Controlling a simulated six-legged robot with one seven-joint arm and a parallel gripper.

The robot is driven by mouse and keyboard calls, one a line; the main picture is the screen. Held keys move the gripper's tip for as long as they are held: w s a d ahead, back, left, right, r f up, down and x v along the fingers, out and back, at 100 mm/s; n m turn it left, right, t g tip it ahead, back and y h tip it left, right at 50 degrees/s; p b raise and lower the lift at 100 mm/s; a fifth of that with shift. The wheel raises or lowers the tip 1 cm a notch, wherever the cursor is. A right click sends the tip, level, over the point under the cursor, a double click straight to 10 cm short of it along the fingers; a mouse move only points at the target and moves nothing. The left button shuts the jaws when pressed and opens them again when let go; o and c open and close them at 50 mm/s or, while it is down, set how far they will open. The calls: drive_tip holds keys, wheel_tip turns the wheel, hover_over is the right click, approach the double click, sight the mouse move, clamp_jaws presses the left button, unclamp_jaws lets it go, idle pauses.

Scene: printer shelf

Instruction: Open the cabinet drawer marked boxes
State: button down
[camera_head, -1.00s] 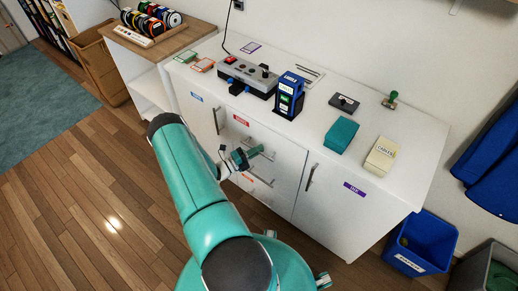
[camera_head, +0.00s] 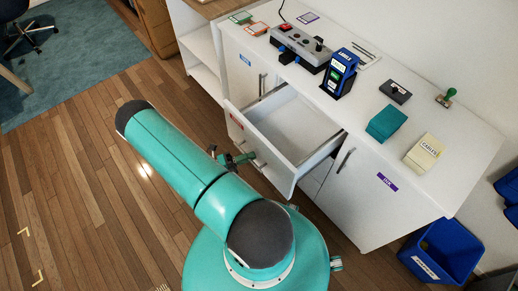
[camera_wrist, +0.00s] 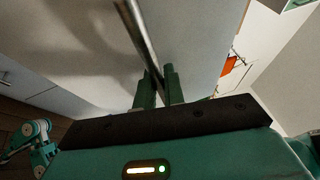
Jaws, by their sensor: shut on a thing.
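The cabinet drawer (camera_head: 262,148) with the red label (camera_head: 237,121) is pulled well out of the white cabinet. The label's text is too small to read. The visible part of the drawer's inside is empty and white. My gripper (camera_head: 243,158) is at the drawer front, partly hidden by my arm. In the wrist view my gripper (camera_wrist: 159,86) has its two green fingers shut on the drawer's metal bar handle (camera_wrist: 138,30), one on each side of it. The red label also shows in the wrist view (camera_wrist: 229,66).
A door with a purple label (camera_head: 387,182) is right of the drawer, and one with a blue label (camera_head: 245,60) is left. The cabinet top holds a grey device (camera_head: 300,50), a blue labelled holder (camera_head: 339,73) and boxes. A blue bin (camera_head: 440,250) stands at right.

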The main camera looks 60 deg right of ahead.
drive_tip(key=shift+w+a, duration=0.15)
drive_tip(key=shift+a, duration=0.3)
drive_tip(key=c, duration=1.5)
unclamp_jaws()
drive_tip(key=v, duration=1.3)
drive_tip(key=shift+w+a+f, duration=0.15)
drive_tip(key=shift+w+a, duration=0.1)
